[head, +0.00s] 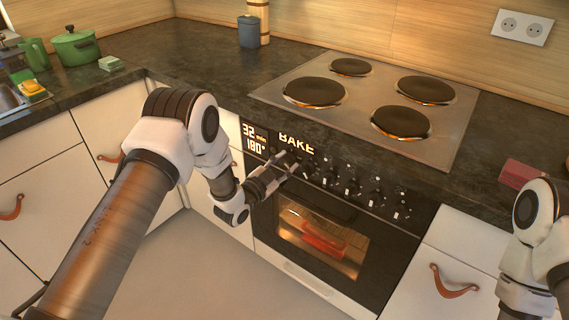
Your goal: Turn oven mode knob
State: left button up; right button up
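The oven (345,235) is built in under the counter, with a row of several dark knobs with white marks on its black panel. A display (296,142) above the left end of the row reads BAKE. My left gripper (291,161) is at the left end of the row, just below this display. Its two fingers look a little apart, pointing at the panel. It partly covers the leftmost knob (307,170), and I cannot tell whether it touches it. My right arm is at the right edge; its gripper is out of view.
A second display (254,138) reads 32 and 180°. The cooktop (455,125) with black plates lies above the oven. A red item (322,240) shows behind the oven door glass. A pink block (522,174) lies on the counter at right. A drawer with a leather pull (453,284) is right of the oven.

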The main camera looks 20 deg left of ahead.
pick_arm(q)
jog(key=shift+r+n, duration=0.15)
jog(key=shift+n, duration=0.15)
jog(key=n, duration=0.5)
jog(key=shift+w+a+b, duration=0.1)
jog(key=shift+a+b, duration=0.05)
jog(key=shift+b, duration=0.25)
jog(key=n, duration=0.6)
jog(key=shift+w+a+r+n, duration=0.1)
jog(key=shift+a+r+n, duration=0.05)
jog(key=shift+n, duration=0.15)
jog(key=n+b, duration=0.1)
jog(key=n, duration=0.5)
jog(key=shift+w+a, duration=0.1)
jog(key=shift+a, duration=0.05)
jog(key=n, duration=0.5)
jog(key=shift+n, duration=0.4)
jog(key=o, duration=1.1)
jog(key=shift+a, duration=0.1)
jog(key=shift+o, duration=0.2)
jog(key=shift+f, duration=0.35)
